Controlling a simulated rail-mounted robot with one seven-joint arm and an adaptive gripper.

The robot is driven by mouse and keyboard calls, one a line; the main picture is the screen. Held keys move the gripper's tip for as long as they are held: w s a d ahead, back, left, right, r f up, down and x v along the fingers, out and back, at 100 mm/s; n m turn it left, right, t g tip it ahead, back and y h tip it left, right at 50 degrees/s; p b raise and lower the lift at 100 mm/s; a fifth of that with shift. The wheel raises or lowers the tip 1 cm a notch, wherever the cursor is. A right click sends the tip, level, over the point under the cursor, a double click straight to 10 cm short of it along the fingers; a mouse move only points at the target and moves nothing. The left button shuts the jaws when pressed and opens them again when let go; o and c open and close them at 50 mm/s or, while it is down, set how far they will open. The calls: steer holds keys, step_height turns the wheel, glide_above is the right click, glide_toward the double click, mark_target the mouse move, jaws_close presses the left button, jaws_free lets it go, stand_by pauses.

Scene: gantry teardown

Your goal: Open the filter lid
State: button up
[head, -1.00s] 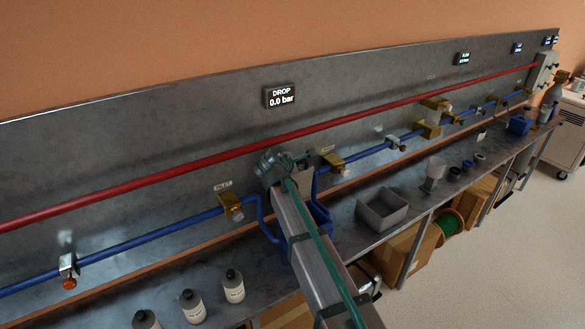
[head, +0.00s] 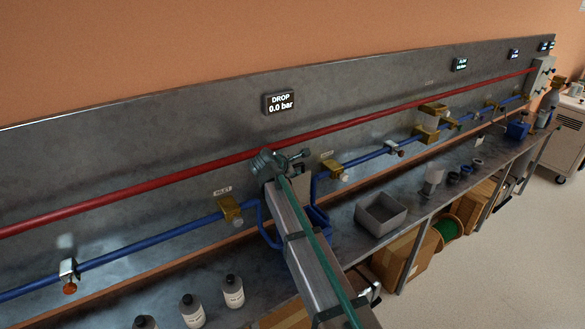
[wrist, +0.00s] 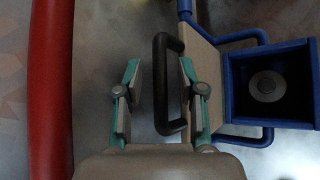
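The filter housing is a blue square box (wrist: 228,95) at the right of the wrist view, with its top open and a round pale part (wrist: 267,86) inside. The beige lid (wrist: 205,75) stands raised at the box's left side, swung back from the opening. Its dark bar handle (wrist: 162,85) points toward my gripper (wrist: 160,70). The two fingers are spread, one on each side of the handle, with a gap showing to the left of it. In the head view, my gripper (head: 290,160) is beside the wall panel, above the blue housing (head: 317,217), which my arm partly hides.
A red pipe (wrist: 50,90) runs close to my gripper's left in the wrist view. A blue pipe with brass valves (head: 230,209) runs along the panel. A grey bin (head: 382,214) and several bottles (head: 233,291) stand on the bench. The display (head: 280,103) reads DROP 0.0 bar.

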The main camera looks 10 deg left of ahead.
steer(key=v, duration=1.2)
